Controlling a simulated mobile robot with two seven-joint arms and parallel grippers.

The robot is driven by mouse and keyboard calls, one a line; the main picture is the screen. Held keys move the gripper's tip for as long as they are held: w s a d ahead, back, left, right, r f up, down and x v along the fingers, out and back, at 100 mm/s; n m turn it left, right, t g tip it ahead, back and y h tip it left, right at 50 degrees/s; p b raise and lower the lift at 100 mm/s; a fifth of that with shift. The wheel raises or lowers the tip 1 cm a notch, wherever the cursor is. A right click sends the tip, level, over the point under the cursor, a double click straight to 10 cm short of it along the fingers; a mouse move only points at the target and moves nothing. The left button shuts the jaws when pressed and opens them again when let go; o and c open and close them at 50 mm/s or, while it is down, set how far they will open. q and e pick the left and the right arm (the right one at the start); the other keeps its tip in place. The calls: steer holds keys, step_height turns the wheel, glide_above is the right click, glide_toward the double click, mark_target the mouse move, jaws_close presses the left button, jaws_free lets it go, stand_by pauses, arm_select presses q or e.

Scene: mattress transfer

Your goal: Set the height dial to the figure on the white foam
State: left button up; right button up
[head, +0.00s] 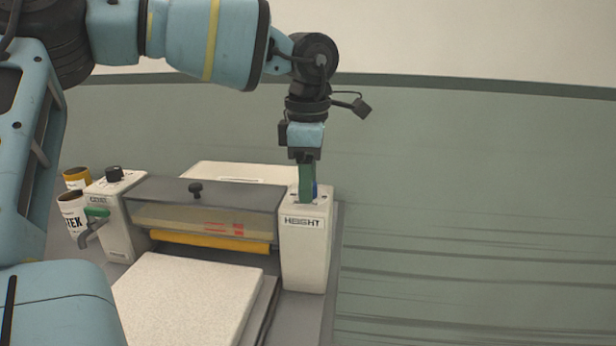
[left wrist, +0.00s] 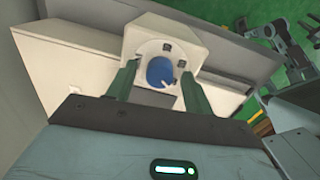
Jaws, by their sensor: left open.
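The height dial (left wrist: 160,71) is a blue knob with a small white mark, set in a pale plate on top of the white post (head: 305,255) lettered HEIGHT. In the head view only a sliver of blue shows behind my green fingers. My left gripper (head: 307,197) points down at the top of the post. In the left wrist view its two fingers stand apart, one on each side of the dial, with a gap to it; I cannot tell if the tips are level with it. The white foam (head: 190,300) lies flat in front of the machine; no figure on it is readable. My right gripper is not seen.
A grey cover (head: 205,196) with a black knob and a yellow bar (head: 215,241) spans between the two posts. The left post (head: 118,215) has a black knob on top and a green-handled crank. Cans (head: 73,212) stand left of it. Right of the machine is open.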

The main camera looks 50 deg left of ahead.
arm_select(q)
steer(key=shift+s+d+r, duration=0.1)
steer(key=shift+d+r, duration=0.05)
steer(key=shift+r, duration=3.8)
steer(key=shift+p, duration=0.3)
